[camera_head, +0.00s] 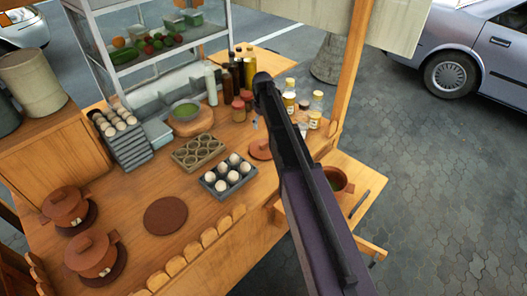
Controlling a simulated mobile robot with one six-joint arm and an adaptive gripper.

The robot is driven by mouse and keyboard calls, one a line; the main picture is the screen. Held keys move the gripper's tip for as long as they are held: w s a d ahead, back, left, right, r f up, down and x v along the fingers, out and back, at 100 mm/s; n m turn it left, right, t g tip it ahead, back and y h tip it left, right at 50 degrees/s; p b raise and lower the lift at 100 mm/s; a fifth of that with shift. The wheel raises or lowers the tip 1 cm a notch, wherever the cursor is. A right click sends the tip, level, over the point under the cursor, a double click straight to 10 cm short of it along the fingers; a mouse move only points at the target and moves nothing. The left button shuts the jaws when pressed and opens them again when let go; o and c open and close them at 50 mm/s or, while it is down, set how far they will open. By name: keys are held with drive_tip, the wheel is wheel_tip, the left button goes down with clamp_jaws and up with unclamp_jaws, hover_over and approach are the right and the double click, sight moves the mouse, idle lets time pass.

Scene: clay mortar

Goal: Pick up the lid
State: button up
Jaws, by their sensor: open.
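A flat reddish-brown clay lid (260,150) lies on the wooden counter, right of the egg tray; my arm covers its right side. Two more clay pots with lids on, an upper one (65,205) and a lower one (91,254), stand at the left on round dark mats. My arm reaches in from the bottom across the counter. Only a small part of my gripper (257,122) shows beside the arm, above and apart from the lid; it is open and appears empty.
An egg tray (228,188), an empty-looking mould tray (197,151) and a round brown mat (165,215) lie left of the lid. Several bottles and jars (290,100) stand close behind and beside my arm. A wooden post (352,70) rises at the right.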

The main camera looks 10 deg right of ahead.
sight(264, 143)
drive_tip(key=shift+f+b, duration=3.4)
drive_tip(key=shift+f, duration=0.3)
drive_tip(key=f+b, duration=0.3)
drive_tip(key=shift+d+f, duration=0.2)
drive_tip(key=shift+d, duration=0.15)
drive_tip(key=shift+f+b, duration=0.9)
drive_tip(key=shift+b, duration=0.2)
drive_tip(key=c, duration=1.2)
